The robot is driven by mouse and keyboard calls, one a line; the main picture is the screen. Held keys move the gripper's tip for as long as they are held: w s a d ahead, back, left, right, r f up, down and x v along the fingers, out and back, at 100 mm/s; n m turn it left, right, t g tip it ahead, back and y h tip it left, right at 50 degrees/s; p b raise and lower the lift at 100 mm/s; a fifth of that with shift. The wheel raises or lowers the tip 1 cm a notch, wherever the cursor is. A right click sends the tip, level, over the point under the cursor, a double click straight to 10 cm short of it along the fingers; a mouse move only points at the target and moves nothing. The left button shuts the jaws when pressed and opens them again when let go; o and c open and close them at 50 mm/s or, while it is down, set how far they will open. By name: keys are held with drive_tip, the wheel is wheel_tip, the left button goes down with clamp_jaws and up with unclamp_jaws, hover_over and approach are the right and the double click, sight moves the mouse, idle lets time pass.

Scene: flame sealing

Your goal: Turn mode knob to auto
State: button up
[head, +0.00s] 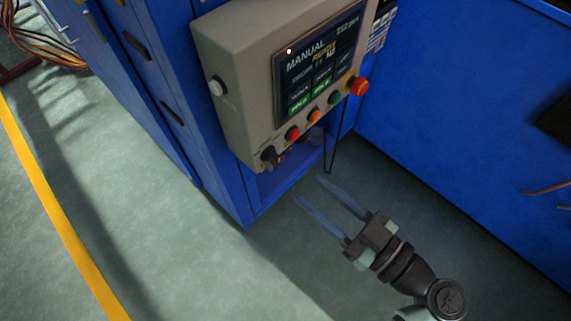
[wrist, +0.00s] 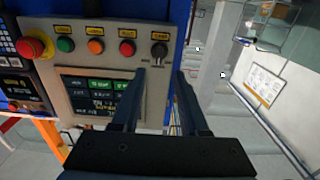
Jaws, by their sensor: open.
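The mode knob (head: 270,155) is a small black knob at the lower left corner of the beige control panel (head: 235,75). The screen (head: 318,65) on the panel reads MANUAL. In the wrist view the picture is turned over, and the knob (wrist: 159,50) shows at the panel's upper right, straight ahead of the fingers. My gripper (head: 310,190) is open and empty, with two long thin fingers apart, below and to the right of the knob. The fingers also show in the wrist view (wrist: 160,76). They appear clear of the knob.
A row of red (head: 293,133), orange (head: 314,115) and green (head: 334,98) buttons and a larger red mushroom button (head: 359,86) runs along the panel's lower edge. A white button (head: 216,87) is on its side. Blue cabinet walls (head: 450,120) stand behind. Open floor lies left.

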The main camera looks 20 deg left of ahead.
sight(279, 162)
drive_tip(key=b+x, duration=0.1)
drive_tip(key=x, duration=0.6)
drive_tip(key=shift+w+a, duration=0.15)
drive_tip(key=shift+a, duration=0.2)
clamp_jaws()
